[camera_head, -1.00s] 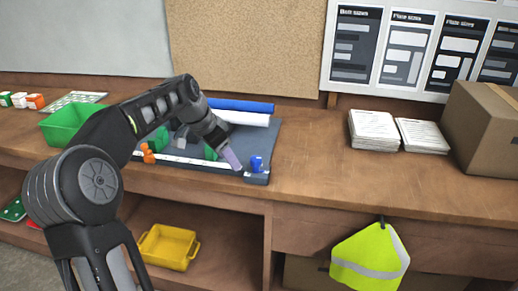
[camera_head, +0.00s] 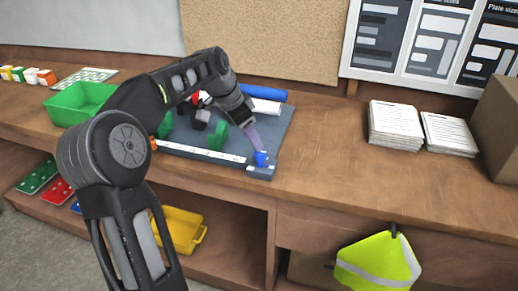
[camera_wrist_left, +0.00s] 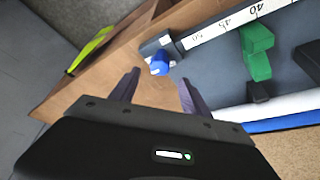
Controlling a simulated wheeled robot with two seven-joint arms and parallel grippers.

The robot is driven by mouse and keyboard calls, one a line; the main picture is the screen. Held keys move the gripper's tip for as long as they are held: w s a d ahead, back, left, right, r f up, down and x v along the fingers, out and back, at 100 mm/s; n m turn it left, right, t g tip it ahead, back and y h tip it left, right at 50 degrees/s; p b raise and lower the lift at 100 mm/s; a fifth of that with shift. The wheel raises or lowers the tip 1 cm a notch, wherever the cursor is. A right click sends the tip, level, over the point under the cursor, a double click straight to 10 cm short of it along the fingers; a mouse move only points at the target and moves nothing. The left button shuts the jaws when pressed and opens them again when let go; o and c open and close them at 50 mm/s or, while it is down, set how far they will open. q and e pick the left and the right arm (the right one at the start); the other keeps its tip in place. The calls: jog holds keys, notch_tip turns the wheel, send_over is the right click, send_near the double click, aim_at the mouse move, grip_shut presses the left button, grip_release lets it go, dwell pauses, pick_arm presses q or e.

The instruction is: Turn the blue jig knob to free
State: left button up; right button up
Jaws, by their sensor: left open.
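The blue knob (camera_head: 261,158) stands at the front right corner of the dark grey jig board (camera_head: 274,129), at the end of the white ruler strip (camera_head: 205,153). It also shows in the left wrist view (camera_wrist_left: 159,63), ahead of the fingertips. My left gripper (camera_head: 256,147) is above the jig's right end, its purple fingertips close to the knob in the head view. In the left wrist view the left gripper's jaws (camera_wrist_left: 157,82) are apart with nothing between them. Whether a finger touches the knob I cannot tell. My right gripper is not in view.
Green blocks (camera_head: 218,136) sit on the jig beside the strip, with blue and white rolls (camera_head: 265,106) behind. A green bin (camera_head: 78,102) stands left. Paper stacks (camera_head: 396,127) and a cardboard box (camera_head: 497,125) stand right. The bench between jig and papers is clear.

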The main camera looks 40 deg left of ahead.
aim_at(260, 158)
pick_arm(q)
jog(key=p+x, duration=0.1)
jog(key=x, duration=0.5)
jog(key=shift+d+f, duration=0.1)
jog(key=shift+f, duration=0.15)
jog(key=shift+c, duration=0.5)
grip_shut()
